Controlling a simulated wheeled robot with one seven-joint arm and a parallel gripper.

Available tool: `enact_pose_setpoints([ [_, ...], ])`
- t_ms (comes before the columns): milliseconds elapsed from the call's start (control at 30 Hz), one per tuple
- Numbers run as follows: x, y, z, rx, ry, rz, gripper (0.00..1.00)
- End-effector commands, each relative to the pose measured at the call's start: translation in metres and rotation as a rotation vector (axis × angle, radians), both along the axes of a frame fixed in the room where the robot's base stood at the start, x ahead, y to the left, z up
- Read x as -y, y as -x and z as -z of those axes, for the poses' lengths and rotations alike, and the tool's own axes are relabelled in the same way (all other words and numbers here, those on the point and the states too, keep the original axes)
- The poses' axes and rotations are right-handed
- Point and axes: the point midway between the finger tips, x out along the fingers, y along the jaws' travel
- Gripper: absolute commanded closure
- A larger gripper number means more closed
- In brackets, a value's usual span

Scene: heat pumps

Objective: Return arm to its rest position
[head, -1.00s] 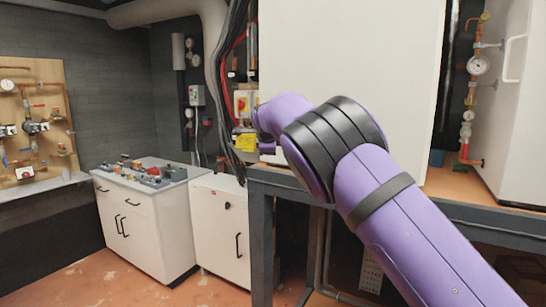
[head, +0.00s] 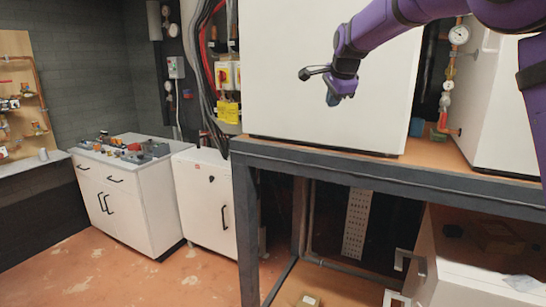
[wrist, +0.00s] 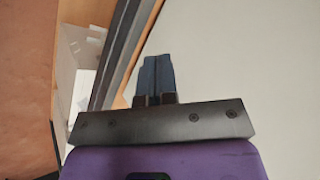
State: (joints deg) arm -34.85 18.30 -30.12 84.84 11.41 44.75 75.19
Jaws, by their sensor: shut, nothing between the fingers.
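My arm is purple and comes in from the upper right of the head view, bent above the bench. My gripper (head: 333,99) hangs from its end in front of the large white cabinet (head: 290,60), fingers pointing down. In the wrist view my gripper (wrist: 155,72) shows its two dark blue fingers side by side and together, with nothing between them. The fingers stand apart from the cabinet face as far as I can tell.
A grey metal bench frame (head: 370,180) carries the white cabinets, with a gauge and piping (head: 458,36) at the right. Low white cupboards (head: 125,205) stand at the left; the orange floor (head: 80,270) is clear in front.

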Motion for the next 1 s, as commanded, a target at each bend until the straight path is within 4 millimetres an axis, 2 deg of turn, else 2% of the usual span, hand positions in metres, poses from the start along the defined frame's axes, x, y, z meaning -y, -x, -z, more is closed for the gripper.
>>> enact_pose_setpoints([
  [33,0.018,0.017,-0.006,-0.008,0.006,-0.027,1.00],
  [100,0.037,0.041,-0.010,-0.020,0.024,-0.079,1.00],
  [267,0.072,0.098,-0.016,-0.034,0.072,-0.208,1.00],
  [400,0.095,0.153,-0.017,-0.038,0.125,-0.330,1.00],
  [667,0.121,0.259,-0.008,-0.029,0.258,-0.566,1.00],
  [867,0.130,0.340,0.012,-0.023,0.393,-0.746,1.00],
  [1000,0.133,0.394,0.034,-0.031,0.500,-0.869,1.00],
])
